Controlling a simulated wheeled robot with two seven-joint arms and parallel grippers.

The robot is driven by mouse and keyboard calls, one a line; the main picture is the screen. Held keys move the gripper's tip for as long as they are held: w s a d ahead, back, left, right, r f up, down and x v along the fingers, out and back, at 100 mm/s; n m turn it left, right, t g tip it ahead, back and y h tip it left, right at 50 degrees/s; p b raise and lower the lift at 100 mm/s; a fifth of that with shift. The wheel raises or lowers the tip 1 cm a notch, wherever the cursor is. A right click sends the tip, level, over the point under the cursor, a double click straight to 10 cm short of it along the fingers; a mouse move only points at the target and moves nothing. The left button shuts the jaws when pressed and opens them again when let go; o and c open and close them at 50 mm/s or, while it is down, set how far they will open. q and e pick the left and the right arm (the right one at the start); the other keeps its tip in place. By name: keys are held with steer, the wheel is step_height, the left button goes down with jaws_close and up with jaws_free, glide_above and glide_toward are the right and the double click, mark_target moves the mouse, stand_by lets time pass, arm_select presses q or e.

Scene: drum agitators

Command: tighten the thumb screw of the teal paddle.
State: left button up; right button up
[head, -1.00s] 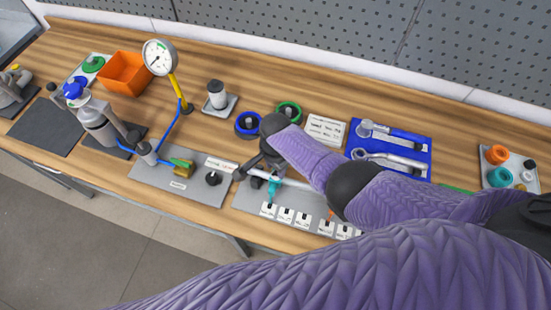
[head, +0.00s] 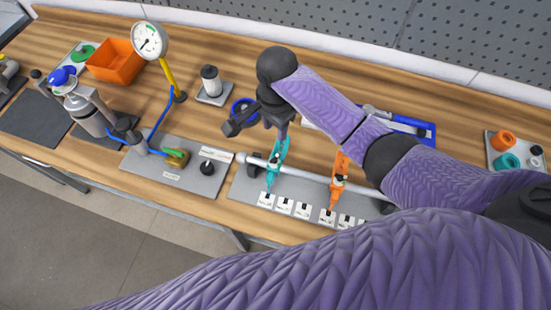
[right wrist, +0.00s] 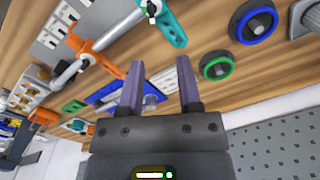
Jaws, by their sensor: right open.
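The teal paddle (head: 277,163) sits on a horizontal silver shaft (head: 308,182) above a grey plate, slightly tilted, beside an orange paddle (head: 338,180). In the right wrist view the teal paddle (right wrist: 172,28) is at the top edge, with a dark knob, apparently its thumb screw (right wrist: 152,8), partly cut off. My right gripper (head: 258,122) is open and empty, raised just behind the teal paddle and apart from it. In the right wrist view its two fingers (right wrist: 159,88) stand apart with nothing between them. My left gripper is not in view.
White labelled tags (head: 285,206) line the plate's front. A blue ring (head: 243,110) lies behind the gripper; a green ring (right wrist: 217,66) shows in the wrist view. A blue tool tray (head: 428,136) is partly behind my arm. A gauge (head: 150,40) stands left.

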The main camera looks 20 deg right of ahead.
mark_target(277, 155)
steer(key=shift+s+d+f+b, duration=0.15)
steer(key=shift+s+f+b, duration=0.2)
steer(key=shift+f, duration=0.3)
steer(key=shift+s+f, duration=0.1)
steer(key=shift+f, duration=0.05)
step_height(277, 155, down, 9)
steer(key=shift+r+b, duration=0.2)
steer(key=shift+b, duration=0.9)
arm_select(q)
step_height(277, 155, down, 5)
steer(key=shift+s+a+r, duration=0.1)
arm_select(e)
steer(key=shift+c, duration=0.3)
jaws_close()
